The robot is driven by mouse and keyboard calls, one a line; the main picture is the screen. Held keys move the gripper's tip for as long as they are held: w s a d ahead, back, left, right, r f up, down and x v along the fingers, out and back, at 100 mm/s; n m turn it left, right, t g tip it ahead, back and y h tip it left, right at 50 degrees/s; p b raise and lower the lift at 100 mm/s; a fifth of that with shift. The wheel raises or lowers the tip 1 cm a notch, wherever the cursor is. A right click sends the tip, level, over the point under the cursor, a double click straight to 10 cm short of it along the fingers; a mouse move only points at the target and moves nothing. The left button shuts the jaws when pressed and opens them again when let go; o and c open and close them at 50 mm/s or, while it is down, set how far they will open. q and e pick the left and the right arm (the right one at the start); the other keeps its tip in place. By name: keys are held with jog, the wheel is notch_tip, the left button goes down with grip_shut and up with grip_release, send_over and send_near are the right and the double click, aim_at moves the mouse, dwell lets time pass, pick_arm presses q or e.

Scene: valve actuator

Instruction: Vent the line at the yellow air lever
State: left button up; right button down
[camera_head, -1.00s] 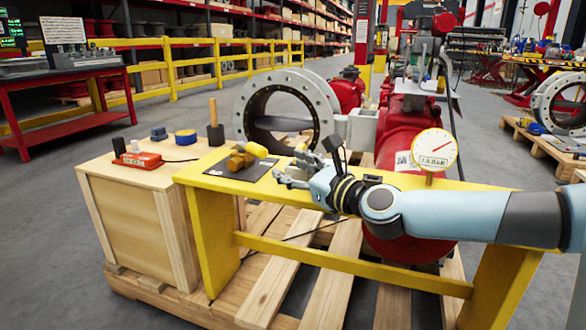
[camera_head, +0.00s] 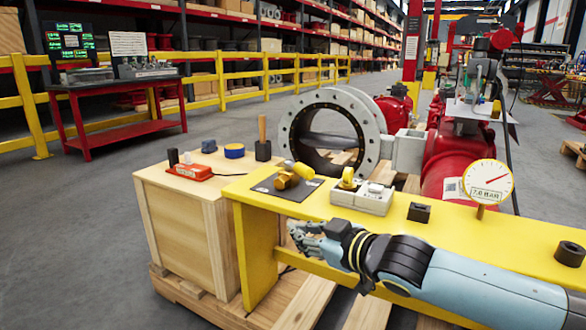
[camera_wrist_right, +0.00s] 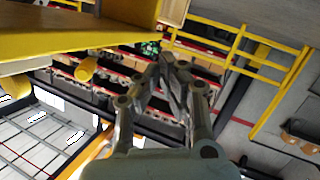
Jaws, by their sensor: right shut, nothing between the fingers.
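The air valve is a brass body (camera_head: 287,180) with a thick yellow lever (camera_head: 303,170) that points to the right. It sits on a dark mat (camera_head: 268,187) on the yellow bench. A round white gauge (camera_head: 490,182) stands on the bench further right; its label seems to read 7.0 BAR. My right gripper (camera_head: 293,233) is shut and empty, in front of the bench and below the lever, apart from it. In the right wrist view its fingertips (camera_wrist_right: 170,62) are together with nothing between them. My left gripper is not in view.
A grey box with a yellow part (camera_head: 361,197) and a black block (camera_head: 419,212) stand on the bench (camera_head: 470,235). A wooden crate (camera_head: 185,235) at the left bears a red device (camera_head: 190,172) and small tools. A large flanged pipe (camera_head: 370,130) rises behind.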

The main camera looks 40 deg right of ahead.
aim_at(298, 169)
jog(key=w+r+n+t+h+p, duration=0.1)
jog(key=w+r+n+h+p, duration=0.2)
jog(key=r+n+h, duration=0.5)
jog(key=shift+m+y, duration=0.4)
jog(key=shift+y, duration=0.1)
jog(key=x, duration=0.3)
jog(key=d+b+x, duration=0.1)
jog(key=x, duration=0.2)
jog(key=s+d+b+x, duration=0.1)
jog(key=x, duration=0.3)
jog(key=shift+w+d+f, duration=0.1)
jog(key=shift+f, duration=0.15)
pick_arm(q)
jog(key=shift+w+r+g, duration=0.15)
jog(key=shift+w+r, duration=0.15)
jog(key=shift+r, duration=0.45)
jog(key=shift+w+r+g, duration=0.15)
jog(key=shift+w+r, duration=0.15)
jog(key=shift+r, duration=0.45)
pick_arm(e)
jog(key=shift+d, duration=0.35)
